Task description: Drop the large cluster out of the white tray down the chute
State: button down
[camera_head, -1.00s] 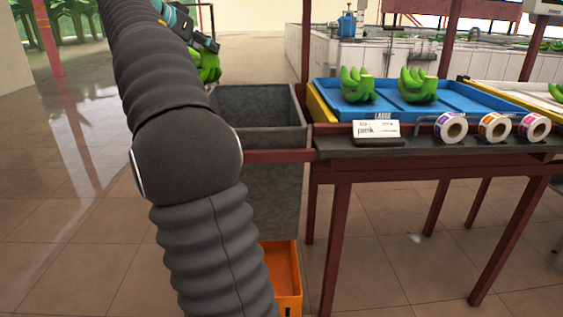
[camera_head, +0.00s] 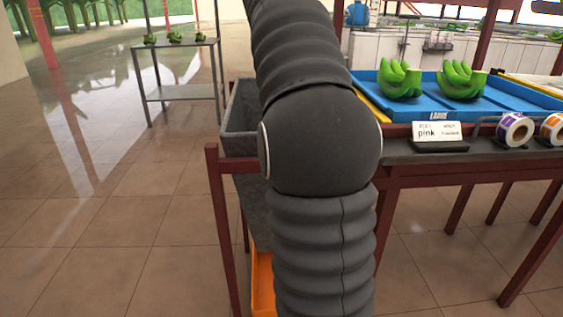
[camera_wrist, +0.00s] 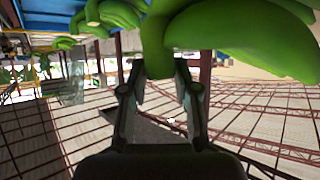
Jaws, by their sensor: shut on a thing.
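In the wrist view my gripper (camera_wrist: 162,75) is shut on a green banana cluster (camera_wrist: 235,32), which fills the top right of that view. In the head view my arm hides both the gripper and the held cluster. The grey chute (camera_head: 238,115), an open-topped hopper, stands left of the table and is partly covered by my arm. The edge of a white tray (camera_head: 540,88) shows at the far right; its contents are out of view.
A blue tray (camera_head: 437,108) marked LARGE holds two green clusters. In front stand a "pink" card (camera_head: 437,131) and label rolls (camera_head: 514,129). An orange crate (camera_head: 262,285) sits below the chute. A metal shelf (camera_head: 185,92) with green clusters stands behind; the left floor is clear.

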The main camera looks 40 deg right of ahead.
jog(key=shift+s+f+b, duration=0.1)
jog(key=shift+f+b, duration=2.55)
jog(key=shift+f, duration=0.2)
jog(key=c, duration=0.8)
grip_release()
jog(key=shift+f, duration=0.2)
jog(key=v, duration=1.2)
jog(key=shift+a, duration=0.1)
